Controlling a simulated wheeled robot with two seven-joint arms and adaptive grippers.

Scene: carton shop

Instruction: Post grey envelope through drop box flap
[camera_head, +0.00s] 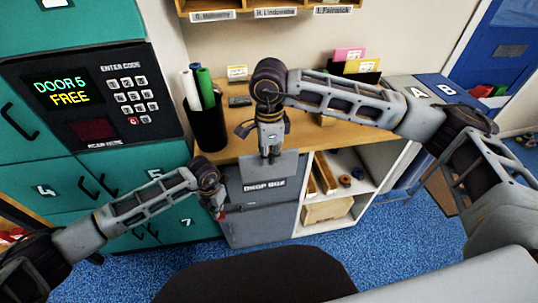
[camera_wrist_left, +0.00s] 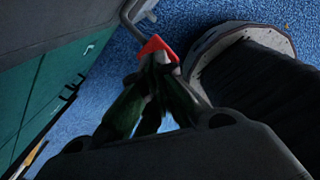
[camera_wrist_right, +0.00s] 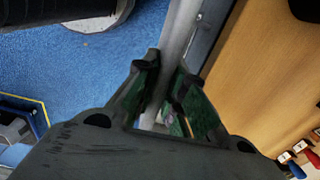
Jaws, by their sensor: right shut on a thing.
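The grey envelope (camera_head: 268,170) hangs from my right gripper (camera_head: 270,156), which is shut on its top edge. The envelope is upright, in front of the drop box's upper part, just above its label. In the right wrist view, the envelope (camera_wrist_right: 182,28) shows as a thin pale strip at the fingertips (camera_wrist_right: 165,65). The grey drop box (camera_head: 262,222) stands under the counter. I cannot tell whether the envelope touches it.
Teal lockers (camera_head: 165,205) with a keypad panel stand at the left. The wooden counter (camera_head: 232,149) carries a black pot (camera_head: 207,125) of rolled tubes. An open shelf (camera_head: 345,170) is right of the box. Blue carpet (camera_head: 385,240) lies clear in front.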

